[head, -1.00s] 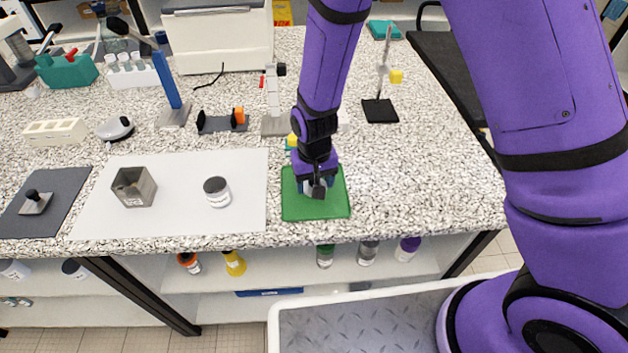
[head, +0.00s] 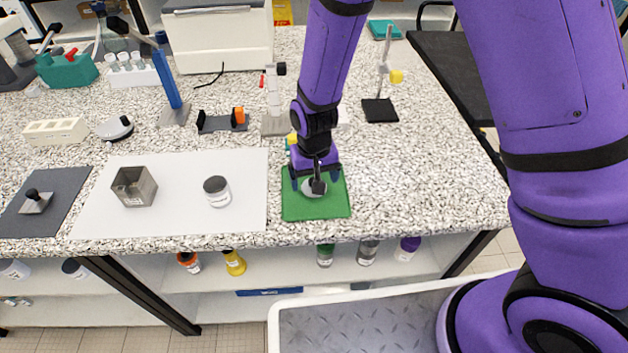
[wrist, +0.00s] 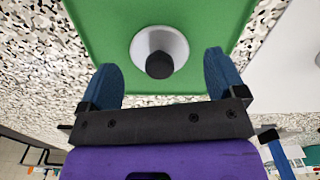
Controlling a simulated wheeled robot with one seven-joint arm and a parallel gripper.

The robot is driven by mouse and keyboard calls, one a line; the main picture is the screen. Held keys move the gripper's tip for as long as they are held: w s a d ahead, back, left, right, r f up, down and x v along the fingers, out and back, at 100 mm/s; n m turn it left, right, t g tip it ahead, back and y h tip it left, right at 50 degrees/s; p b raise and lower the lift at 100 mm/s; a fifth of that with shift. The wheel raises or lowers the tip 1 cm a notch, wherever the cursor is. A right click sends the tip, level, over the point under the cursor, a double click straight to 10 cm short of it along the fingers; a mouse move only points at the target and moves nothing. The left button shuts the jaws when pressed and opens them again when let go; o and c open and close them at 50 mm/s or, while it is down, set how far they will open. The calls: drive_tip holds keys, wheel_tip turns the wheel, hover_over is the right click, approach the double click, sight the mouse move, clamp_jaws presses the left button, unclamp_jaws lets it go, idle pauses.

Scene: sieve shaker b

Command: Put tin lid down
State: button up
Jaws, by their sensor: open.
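The tin lid, a round pale grey disc with a black knob, lies on the green mat (head: 318,208). In the head view the lid (head: 313,190) shows below my gripper (head: 316,181), partly covered by it. In the wrist view the lid (wrist: 177,43) lies flat on the mat, with its black knob towards me. My gripper (wrist: 160,66) is open, with its blue fingers spread wide on either side of the knob. Neither finger touches the knob.
A white sheet (head: 170,215) left of the mat holds an open square metal tin (head: 134,188) and a round jar (head: 217,191). A square black-knobbed piece (head: 36,202) sits on a dark mat further left. The counter right of the green mat is clear.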

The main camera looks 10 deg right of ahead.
drive_tip(key=d+r+t+y, duration=0.1)
drive_tip(key=d+r, duration=0.2)
drive_tip(key=r, duration=0.7)
drive_tip(key=d+r, duration=0.4)
drive_tip(key=r, duration=0.6)
drive_tip(key=s+d+r+m+t+h, duration=0.1)
drive_tip(key=s+d+r+t, duration=0.3)
drive_tip(key=s+d+r, duration=1.2)
drive_tip(key=s+d, duration=0.1)
drive_tip(key=s, duration=0.1)
drive_tip(key=shift+s+d+r+m, duration=0.3)
drive_tip(key=shift+s+m, duration=0.1)
